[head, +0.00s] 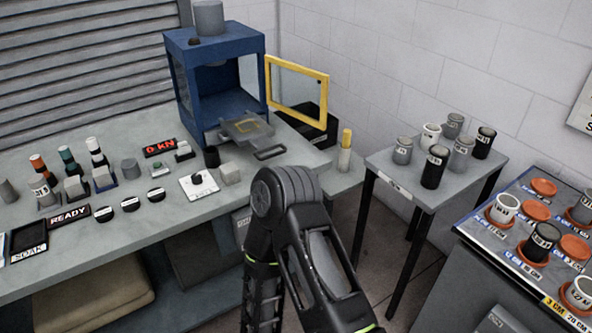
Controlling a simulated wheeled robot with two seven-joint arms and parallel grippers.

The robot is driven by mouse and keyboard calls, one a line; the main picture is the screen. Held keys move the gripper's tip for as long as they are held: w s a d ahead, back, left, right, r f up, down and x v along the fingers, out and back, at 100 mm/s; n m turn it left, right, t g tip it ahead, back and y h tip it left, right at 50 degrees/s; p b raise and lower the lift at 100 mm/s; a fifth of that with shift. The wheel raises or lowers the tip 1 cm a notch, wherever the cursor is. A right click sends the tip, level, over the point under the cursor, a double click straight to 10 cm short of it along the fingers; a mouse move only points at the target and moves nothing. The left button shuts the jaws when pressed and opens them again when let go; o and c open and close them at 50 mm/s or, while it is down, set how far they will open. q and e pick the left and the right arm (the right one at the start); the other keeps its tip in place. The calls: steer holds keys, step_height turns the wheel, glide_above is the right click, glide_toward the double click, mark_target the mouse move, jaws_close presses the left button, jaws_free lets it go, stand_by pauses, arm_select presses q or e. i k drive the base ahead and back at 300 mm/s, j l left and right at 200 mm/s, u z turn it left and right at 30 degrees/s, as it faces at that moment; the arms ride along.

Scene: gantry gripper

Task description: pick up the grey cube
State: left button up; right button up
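A light grey cube (230,173) sits on the bench near its front edge, just right of a white box with a black knob (199,186). It is upright and fully visible, with nothing touching it from above. A black arm of mine stands in the lower middle, its bent joint to the right of the cube and apart from it in the picture. Neither my left nor my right gripper shows, so nothing can be seen held.
A blue press frame (216,85) with an open yellow-framed door (298,90) stands behind the cube. Dark pucks, labelled bottles and signs fill the bench (150,232) to the left. A small table (405,180) with several canisters and a rack of orange dishes stand right.

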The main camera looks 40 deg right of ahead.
mark_target(229, 173)
steer(key=z, duration=0.95)
steer(key=i+l+z, duration=0.2)
steer(key=l, duration=0.25)
steer(key=i+l+z, duration=0.15)
steer(key=l, duration=0.25)
steer(key=i+l+z, duration=0.2)
steer(key=i+l, duration=0.15)
